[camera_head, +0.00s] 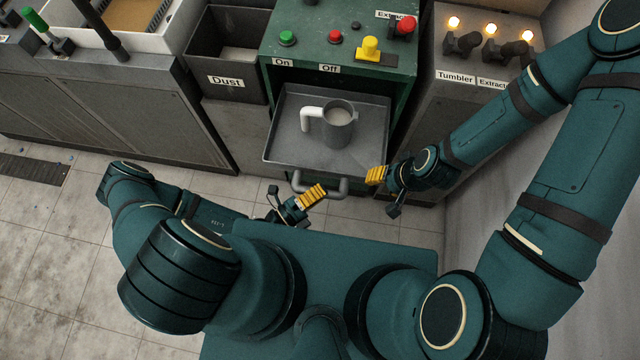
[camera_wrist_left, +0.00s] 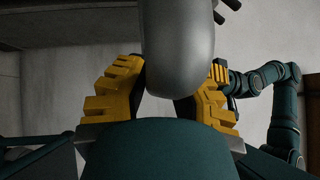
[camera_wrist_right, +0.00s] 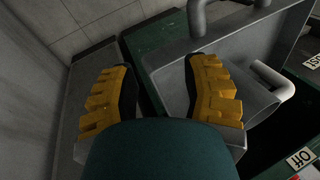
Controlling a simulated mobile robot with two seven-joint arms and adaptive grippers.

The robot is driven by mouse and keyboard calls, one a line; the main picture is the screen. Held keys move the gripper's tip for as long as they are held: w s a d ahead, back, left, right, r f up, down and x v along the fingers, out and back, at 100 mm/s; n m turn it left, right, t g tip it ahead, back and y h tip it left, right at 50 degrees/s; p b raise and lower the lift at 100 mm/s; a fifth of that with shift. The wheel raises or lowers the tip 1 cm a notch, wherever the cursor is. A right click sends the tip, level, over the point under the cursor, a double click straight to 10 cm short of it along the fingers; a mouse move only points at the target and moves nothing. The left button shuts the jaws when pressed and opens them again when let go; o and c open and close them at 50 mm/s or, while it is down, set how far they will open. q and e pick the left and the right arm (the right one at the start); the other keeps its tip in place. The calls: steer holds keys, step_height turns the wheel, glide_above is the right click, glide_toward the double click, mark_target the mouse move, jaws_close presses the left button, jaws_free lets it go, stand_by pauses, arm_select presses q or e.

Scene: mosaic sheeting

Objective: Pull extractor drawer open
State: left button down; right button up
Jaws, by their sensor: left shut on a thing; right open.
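The extractor drawer (camera_head: 285,150) is a grey tray that stands out from the green cabinet, open at the top. A grey mug (camera_head: 338,128) with a white handle stands in it. The drawer's grey bar handle (camera_head: 338,190) is on its front. My left gripper (camera_head: 313,195) is shut on the handle's left part; in the left wrist view the grey bar (camera_wrist_left: 178,55) sits between the yellow fingers. My right gripper (camera_head: 377,175) is open and empty, beside the drawer's front right corner. The right wrist view shows its fingers (camera_wrist_right: 160,95) apart, with the drawer beyond.
The green extractor cabinet (camera_head: 290,60) carries On and Off buttons and a red knob. A grey Dust bin (camera_head: 228,85) is at its left. The Tumbler and Extractor switch panel (camera_head: 455,75) is at its right, beside a wall. Tiled floor lies in front.

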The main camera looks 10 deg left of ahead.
arm_select(q)
steer(key=shift+s+d, duration=0.1)
steer(key=c, duration=0.7)
jaws_free()
steer(key=shift+c, duration=0.2)
steer(key=shift+s+a, duration=0.2)
steer(key=shift+a, duration=0.15)
steer(key=v, duration=1.1)
steer(key=shift+s+f, duration=0.1)
